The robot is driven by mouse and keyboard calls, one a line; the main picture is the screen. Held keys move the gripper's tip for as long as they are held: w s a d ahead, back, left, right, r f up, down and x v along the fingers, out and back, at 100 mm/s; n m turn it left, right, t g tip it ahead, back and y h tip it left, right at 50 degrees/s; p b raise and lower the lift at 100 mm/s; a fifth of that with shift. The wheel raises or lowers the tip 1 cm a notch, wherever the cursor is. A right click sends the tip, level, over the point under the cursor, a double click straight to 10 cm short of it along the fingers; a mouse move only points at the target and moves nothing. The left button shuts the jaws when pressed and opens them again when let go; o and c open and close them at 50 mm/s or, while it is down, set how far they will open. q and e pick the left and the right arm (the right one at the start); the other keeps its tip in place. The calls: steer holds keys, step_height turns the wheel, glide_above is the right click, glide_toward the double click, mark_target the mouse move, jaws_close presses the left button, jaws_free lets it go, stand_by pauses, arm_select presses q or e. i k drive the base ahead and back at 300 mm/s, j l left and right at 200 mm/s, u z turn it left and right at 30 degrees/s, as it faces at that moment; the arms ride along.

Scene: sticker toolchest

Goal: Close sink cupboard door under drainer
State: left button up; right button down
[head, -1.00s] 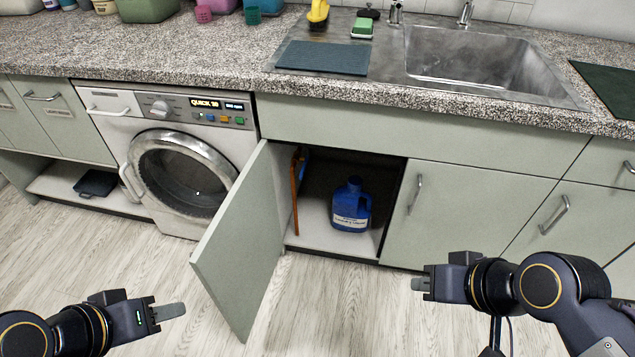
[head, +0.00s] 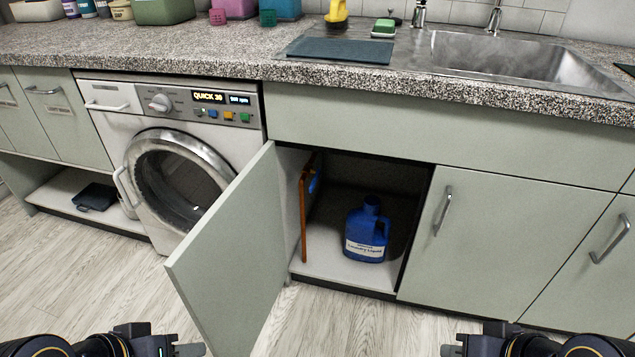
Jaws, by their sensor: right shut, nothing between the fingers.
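The sink cupboard door (head: 225,255) under the drainer (head: 340,49) stands wide open, hinged at its edge next to the washing machine and swung out toward me. The open cupboard (head: 335,272) shows a blue bottle (head: 367,232) on its floor and an orange-brown item at its left inner side. My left gripper (head: 190,350) is at the bottom edge, close to the door's lower left in the picture; its fingers show as one grey tip. My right gripper (head: 452,350) is at the bottom edge, right of the opening, shut and empty, apart from the cupboard fronts.
A washing machine (head: 185,150) stands left of the open door. A closed cupboard door (head: 470,235) with a metal handle is right of the opening. The speckled worktop (head: 200,55) and sink (head: 520,58) lie above. The wood floor (head: 70,275) is clear.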

mark_target(229, 271)
steer(key=j+z, duration=0.15)
steer(key=j, duration=0.25)
steer(key=j+z, duration=0.2)
steer(key=j, duration=0.25)
steer(key=k+j+z, duration=0.15)
steer(key=j, duration=0.25)
steer(key=j+z, duration=0.15)
steer(key=j, duration=0.25)
steer(key=k+j+z, duration=0.2)
steer(key=j, duration=0.2)
steer(key=k+j+z, duration=0.15)
steer(key=j, duration=0.25)
